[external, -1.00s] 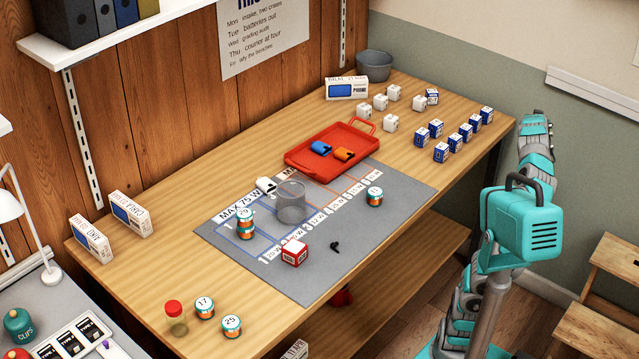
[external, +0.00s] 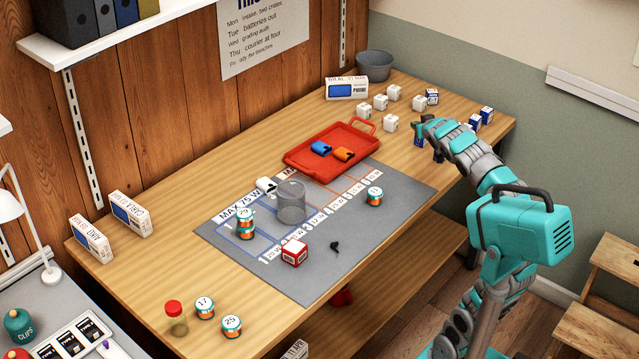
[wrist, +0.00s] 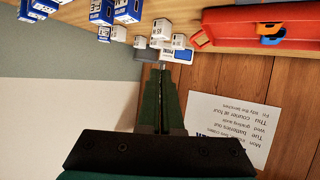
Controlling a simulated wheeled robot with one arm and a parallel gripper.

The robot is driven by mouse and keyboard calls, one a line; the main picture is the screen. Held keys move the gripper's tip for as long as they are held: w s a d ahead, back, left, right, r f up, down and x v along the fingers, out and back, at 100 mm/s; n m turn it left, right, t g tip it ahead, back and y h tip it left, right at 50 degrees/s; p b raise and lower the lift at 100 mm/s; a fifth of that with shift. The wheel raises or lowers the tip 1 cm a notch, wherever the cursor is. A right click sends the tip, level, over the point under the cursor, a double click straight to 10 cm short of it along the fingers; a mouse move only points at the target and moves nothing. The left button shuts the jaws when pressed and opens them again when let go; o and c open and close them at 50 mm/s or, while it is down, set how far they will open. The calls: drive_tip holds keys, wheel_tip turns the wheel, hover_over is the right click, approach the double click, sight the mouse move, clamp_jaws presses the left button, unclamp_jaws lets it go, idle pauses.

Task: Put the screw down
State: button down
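My gripper (external: 421,126) is above the right part of the table, near the row of blue-and-white boxes, in the external view. A thin pale sliver, probably the screw (wrist: 162,66), shows between the fingertips. It is too small to make out clearly. I see no other screw on the table.
A red tray (external: 301,163) with a blue and an orange piece lies left of the gripper. White boxes (external: 390,123) and blue-and-white boxes (external: 474,122) stand nearby. A grey mat (external: 330,278) holds a clear cup (external: 291,203), tins and a red box (external: 294,254). Bare wood lies around the mat.

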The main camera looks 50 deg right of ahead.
drive_tip(key=a+f+n+t+y+b, duration=0.15)
drive_tip(key=a+n+y, duration=0.35)
drive_tip(key=a, duration=1.6)
drive_tip(key=s+a+f, duration=0.1)
drive_tip(key=a, duration=0.2)
drive_tip(key=s+a+f+n+y, duration=0.1)
drive_tip(key=s+a+f, duration=0.1)
drive_tip(key=a, duration=0.1)
drive_tip(key=s+a+f+n+y, duration=0.1)
drive_tip(key=s+a, duration=0.1)
drive_tip(key=a, duration=0.1)
drive_tip(key=shift+s+a+f+t, duration=0.15)
drive_tip(key=shift+a+f+t, duration=0.1)
drive_tip(key=shift+t, duration=0.1)
drive_tip(key=shift+f, duration=0.6)
drive_tip(key=shift+d+m, duration=0.15)
drive_tip(key=shift+m, duration=0.15)
drive_tip(key=shift+w+r+m, duration=0.1)
drive_tip(key=shift+w+m, duration=0.1)
drive_tip(key=shift+m, duration=0.1)
hover_over(320, 202)
drive_tip(key=shift+s+f, duration=0.2)
drive_tip(key=shift+f, duration=0.55)
drive_tip(key=shift+w+f, duration=0.15)
drive_tip(key=shift+w, duration=0.05)
drive_tip(key=shift+f, duration=1.6)
drive_tip(key=shift+f, duration=0.1)
